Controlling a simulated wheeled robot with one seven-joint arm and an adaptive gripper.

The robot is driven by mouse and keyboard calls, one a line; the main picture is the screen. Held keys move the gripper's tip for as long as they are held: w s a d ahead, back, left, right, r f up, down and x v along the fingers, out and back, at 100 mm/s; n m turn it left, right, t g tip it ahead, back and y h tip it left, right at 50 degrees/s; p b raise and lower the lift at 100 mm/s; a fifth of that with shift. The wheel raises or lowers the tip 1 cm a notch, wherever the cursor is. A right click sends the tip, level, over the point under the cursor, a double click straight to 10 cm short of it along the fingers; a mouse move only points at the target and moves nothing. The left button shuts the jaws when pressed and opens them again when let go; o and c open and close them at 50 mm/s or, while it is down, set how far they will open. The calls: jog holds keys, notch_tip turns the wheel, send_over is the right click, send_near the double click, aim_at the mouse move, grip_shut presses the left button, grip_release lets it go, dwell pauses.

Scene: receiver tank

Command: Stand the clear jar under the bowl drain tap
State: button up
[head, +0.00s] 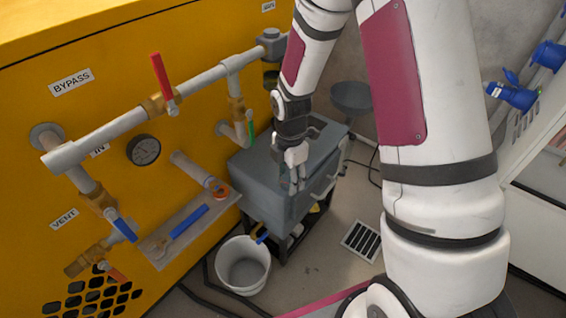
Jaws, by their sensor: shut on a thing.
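My gripper (292,180) points down over the grey lidded box (262,185) at the centre of the head view. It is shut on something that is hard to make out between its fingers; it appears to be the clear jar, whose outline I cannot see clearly. Whether it touches the box top I cannot tell. A grey pipe unit (273,41) sits at the right end of the upper pipe, with a dark bowl (271,79) below it. The drain tap under the bowl cannot be made out; my arm partly covers that area.
The yellow panel (200,70) carries pipes, a red-handled valve (162,78), a gauge (143,149) and a shelf with a blue-handled wrench (180,230). A white bucket (243,266) stands on the floor. A grey stool (351,97) is behind. A floor grate (361,241) lies right of the box.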

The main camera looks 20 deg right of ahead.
jog(key=s+r+p, duration=0.1)
jog(key=s, duration=0.9)
jog(key=w+r+m+p, duration=0.1)
jog(key=r+m+p, duration=0.9)
jog(key=r, duration=0.4)
jog(key=w+r+m+p, duration=0.2)
jog(key=r+m+p, duration=0.8)
jog(key=r+p, duration=0.2)
jog(key=shift+w+r+m+p, duration=0.3)
jog(key=shift+r+m+p, duration=0.1)
jog(key=shift+r, duration=0.5)
jog(key=shift+a, duration=0.1)
